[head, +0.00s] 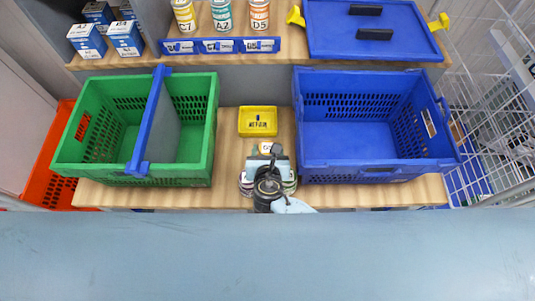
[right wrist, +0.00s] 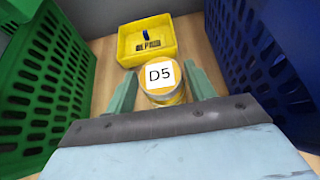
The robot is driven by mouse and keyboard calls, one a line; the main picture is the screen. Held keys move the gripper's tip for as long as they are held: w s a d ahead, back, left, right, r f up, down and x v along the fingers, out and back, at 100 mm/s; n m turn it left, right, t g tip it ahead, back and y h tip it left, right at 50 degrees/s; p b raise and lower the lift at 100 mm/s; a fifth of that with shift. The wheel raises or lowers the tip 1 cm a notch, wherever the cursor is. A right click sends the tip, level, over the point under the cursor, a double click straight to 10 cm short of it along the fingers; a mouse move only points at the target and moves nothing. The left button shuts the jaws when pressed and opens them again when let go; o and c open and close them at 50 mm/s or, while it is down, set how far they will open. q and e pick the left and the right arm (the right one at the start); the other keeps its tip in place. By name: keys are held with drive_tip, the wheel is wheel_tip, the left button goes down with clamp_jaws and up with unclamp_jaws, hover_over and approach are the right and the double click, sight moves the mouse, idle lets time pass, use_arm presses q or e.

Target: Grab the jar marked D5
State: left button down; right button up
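A jar with a yellow side and a white lid label reading D5 (right wrist: 160,76) stands upright in the right wrist view. My right gripper (right wrist: 161,82) is around it, with one finger on each side; the fingers look open, and contact is not clear. In the head view my right gripper (head: 268,166) is low at the front middle and hides most of this jar, leaving part of its label (head: 266,148). Another jar with an orange label reading D5 (head: 260,15) stands on the back shelf, right of jars A2 (head: 222,15) and C7 (head: 184,15). My left gripper is not in view.
A yellow bin (head: 258,132) sits just behind the gripper. A green tote (head: 200,170) with a blue divider stands left and a blue tote (head: 375,172) right, leaving a narrow gap. Blue boxes (head: 125,36) and a blue lid (head: 345,35) are on the shelf.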

clamp_jaws()
